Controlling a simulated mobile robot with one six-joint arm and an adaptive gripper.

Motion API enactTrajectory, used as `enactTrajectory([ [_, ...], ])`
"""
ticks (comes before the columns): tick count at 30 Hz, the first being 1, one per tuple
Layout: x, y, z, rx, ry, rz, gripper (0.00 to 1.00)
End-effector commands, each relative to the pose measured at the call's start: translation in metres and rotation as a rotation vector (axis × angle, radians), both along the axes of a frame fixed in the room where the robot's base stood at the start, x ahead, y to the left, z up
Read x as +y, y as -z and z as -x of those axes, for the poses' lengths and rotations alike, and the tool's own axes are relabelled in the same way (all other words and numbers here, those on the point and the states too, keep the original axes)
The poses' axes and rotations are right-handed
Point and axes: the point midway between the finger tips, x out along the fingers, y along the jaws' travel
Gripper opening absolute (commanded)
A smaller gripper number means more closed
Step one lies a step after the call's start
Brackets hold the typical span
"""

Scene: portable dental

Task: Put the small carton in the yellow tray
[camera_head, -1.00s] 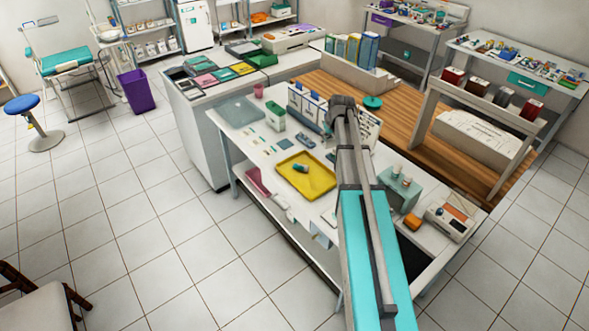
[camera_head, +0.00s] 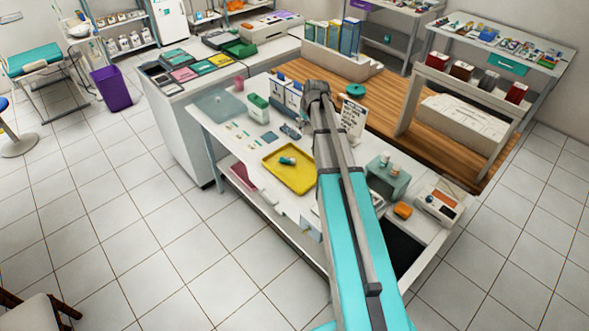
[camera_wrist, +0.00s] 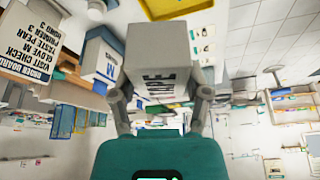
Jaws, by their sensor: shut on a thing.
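In the wrist view, my gripper (camera_wrist: 160,94) is shut on the small carton (camera_wrist: 150,55), a grey-white box with dark lettering that seems to read "TAPE". The fingers press on its two sides. The yellow tray (camera_head: 270,172) lies flat on the white table in the head view, left of my arm. A small teal and white item (camera_head: 288,161) lies in it. Part of the tray also shows at the top of the wrist view (camera_wrist: 185,10), apart from the carton. My arm hides the gripper and carton in the head view.
A green and white box (camera_head: 258,107) and blue and white boxes stand on the table (camera_head: 228,140) behind the tray. A lettered board (camera_head: 352,120) stands right of my arm. A teal box (camera_head: 388,180) and an orange item (camera_head: 403,211) are at the right.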

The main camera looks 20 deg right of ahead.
Motion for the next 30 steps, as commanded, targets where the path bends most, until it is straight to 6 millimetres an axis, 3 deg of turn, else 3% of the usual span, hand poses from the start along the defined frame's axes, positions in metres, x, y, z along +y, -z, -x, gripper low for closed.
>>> enactTrajectory([
  [8,0.006,0.022,0.021,0.003,-0.042,0.000,0.25],
  [21,0.020,0.093,0.099,0.007,-0.207,-0.001,0.25],
  [30,0.028,0.122,0.135,0.001,-0.297,-0.002,0.25],
])
